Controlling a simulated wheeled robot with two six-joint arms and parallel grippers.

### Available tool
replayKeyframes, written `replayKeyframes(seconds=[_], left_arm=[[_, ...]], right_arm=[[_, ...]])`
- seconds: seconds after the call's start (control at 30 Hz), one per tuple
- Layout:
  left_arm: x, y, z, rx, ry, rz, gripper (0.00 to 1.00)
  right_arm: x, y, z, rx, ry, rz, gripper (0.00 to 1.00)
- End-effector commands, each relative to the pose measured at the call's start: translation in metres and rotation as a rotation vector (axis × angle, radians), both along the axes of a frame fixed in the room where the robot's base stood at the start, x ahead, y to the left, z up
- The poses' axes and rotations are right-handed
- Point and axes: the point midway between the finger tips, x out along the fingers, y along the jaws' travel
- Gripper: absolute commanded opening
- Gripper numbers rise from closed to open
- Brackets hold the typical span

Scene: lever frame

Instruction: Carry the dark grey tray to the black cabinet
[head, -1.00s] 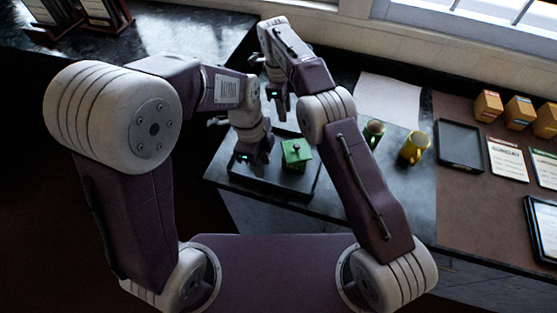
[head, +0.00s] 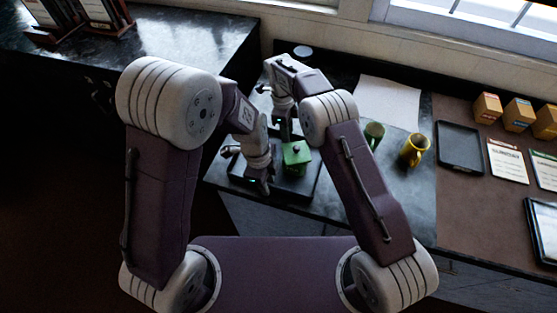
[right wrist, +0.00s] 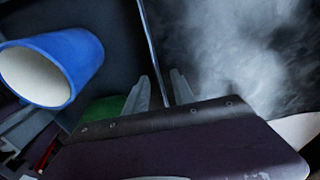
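The dark grey tray (head: 302,190) lies flat on the dark countertop, partly hidden by my arms. A green box with a knob on top (head: 296,155) stands on it. In the right wrist view a blue cup with a white inside (right wrist: 58,68) is on the tray (right wrist: 115,45), with a green thing (right wrist: 103,110) beside it. My left gripper (head: 262,187) is low at the tray's near left side; its fingers are too small to judge. My right gripper (right wrist: 160,92) is at the tray's far side, fingers apart, the thin rim running between them. The black cabinet (head: 180,55) seems to be the dark-topped unit at upper left.
A green mug (head: 374,134) and a yellow mug (head: 413,150) stand right of my right arm, near a pale sheet (head: 388,100). Another dark tray (head: 460,147), small boxes and cards lie on the brown surface. Dark racks (head: 78,18) stand on the upper-left unit.

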Motion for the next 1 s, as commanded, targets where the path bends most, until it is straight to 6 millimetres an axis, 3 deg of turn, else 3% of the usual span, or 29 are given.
replayKeyframes(seconds=[0.23, 0.33, 1.0], left_arm=[[0.0000, 0.0000, -0.0003, 0.000, 0.000, 0.000, 0.27], [0.0000, 0.0000, -0.0002, 0.000, 0.000, 0.001, 0.00], [0.0002, 0.0000, 0.0002, 0.000, 0.000, 0.001, 0.00]], right_arm=[[0.0000, -0.0001, -0.0004, 0.000, 0.000, 0.000, 0.27], [-0.0001, -0.0001, -0.0003, 0.000, 0.000, 0.000, 0.00], [-0.0001, -0.0002, 0.0000, -0.001, 0.000, 0.000, 0.00]])
